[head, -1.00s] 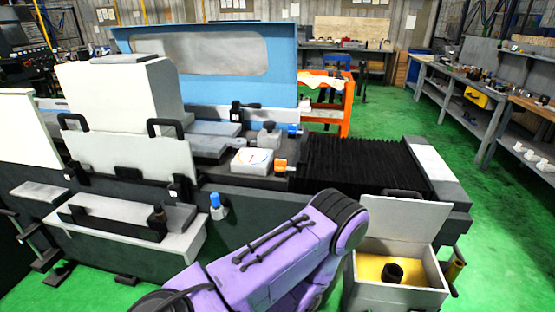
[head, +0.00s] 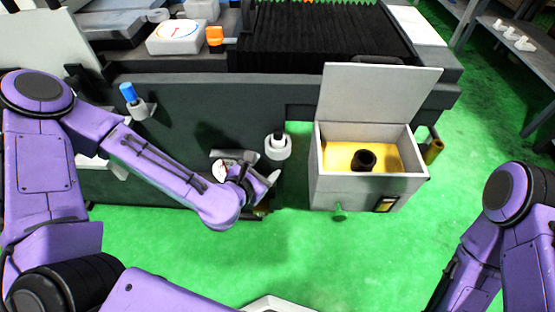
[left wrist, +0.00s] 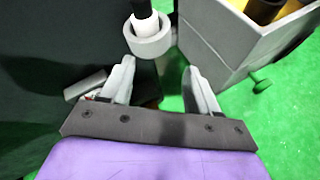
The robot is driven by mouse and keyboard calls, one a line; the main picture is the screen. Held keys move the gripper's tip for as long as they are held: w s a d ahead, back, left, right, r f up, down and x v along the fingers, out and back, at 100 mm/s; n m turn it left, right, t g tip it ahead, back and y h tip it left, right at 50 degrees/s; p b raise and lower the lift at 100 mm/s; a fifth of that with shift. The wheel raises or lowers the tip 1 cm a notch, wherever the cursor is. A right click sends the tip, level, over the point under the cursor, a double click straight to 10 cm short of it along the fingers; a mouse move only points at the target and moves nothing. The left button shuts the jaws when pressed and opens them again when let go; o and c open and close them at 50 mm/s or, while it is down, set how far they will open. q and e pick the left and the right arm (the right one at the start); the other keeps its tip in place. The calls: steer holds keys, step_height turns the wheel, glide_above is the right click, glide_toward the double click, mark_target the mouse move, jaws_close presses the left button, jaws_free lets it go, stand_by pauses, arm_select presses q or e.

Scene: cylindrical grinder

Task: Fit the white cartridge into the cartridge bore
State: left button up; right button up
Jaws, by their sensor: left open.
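A white cartridge with a black upper part (left wrist: 143,18) stands upright in a light grey ring holder (left wrist: 148,46) on the machine's dark side. In the head view the cartridge (head: 278,139) and ring holder (head: 278,154) are small. My left gripper (left wrist: 158,68) is open and empty, its fingertips just short of the holder and apart from the cartridge. In the head view its visible finger (head: 269,180) is below the holder. A black hollow cylinder (head: 365,159), perhaps the cartridge bore, stands in the open box; I cannot see down into it. My right gripper is out of view.
The grey box (head: 352,186) has a yellow inside, a raised lid (head: 380,100) and a green knob (head: 340,212). A blue-topped fitting (head: 130,97) juts from the machine side (head: 200,115). Green floor (head: 300,250) is clear in front.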

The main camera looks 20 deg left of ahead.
mark_target(276, 136)
arm_select(q)
steer(key=w+n+b, duration=0.1)
steer(key=w+b, duration=0.1)
steer(key=w+r+n+t+b, duration=0.1)
steer(key=w+b, duration=0.1)
steer(key=b, duration=0.1)
steer(key=w+r+n+t+b, duration=0.1)
steer(key=w+n+b, duration=0.1)
steer(key=w, duration=0.1)
steer(key=shift+a+r, duration=0.2)
steer(key=shift+a, duration=0.2)
steer(key=x, duration=0.6)
steer(key=shift+w, duration=0.1)
jaws_close()
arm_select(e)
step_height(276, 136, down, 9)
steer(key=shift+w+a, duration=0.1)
